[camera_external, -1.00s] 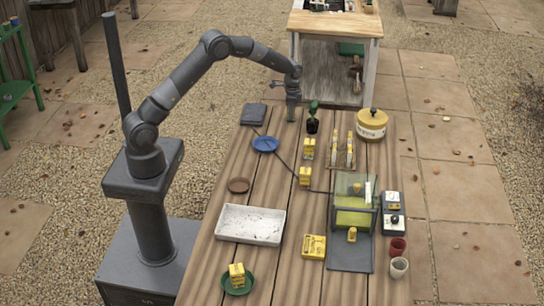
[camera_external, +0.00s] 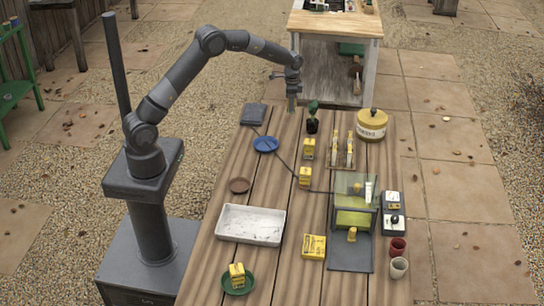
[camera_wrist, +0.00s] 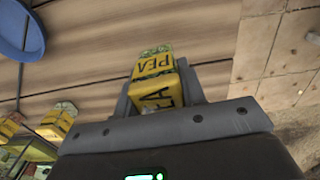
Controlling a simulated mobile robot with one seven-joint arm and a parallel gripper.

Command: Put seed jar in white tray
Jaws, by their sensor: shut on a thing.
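My gripper (camera_external: 291,106) is above the far left end of the plank table. In the wrist view its fingers (camera_wrist: 160,92) are shut on a yellow seed jar (camera_wrist: 153,66) with green marks and lettering that reads PEA. The fingers hide part of the jar, and in the external view it is mostly hidden. The white tray (camera_external: 250,223) lies flat on the near left part of the table, far from my gripper. It holds nothing but dark specks.
Two similar yellow jars (camera_external: 309,149) (camera_external: 305,177) stand mid-table near a blue plate (camera_external: 265,144). Another yellow item sits on a green plate (camera_external: 251,284) before the tray. A green-topped dark item (camera_external: 312,124) stands right of my gripper.

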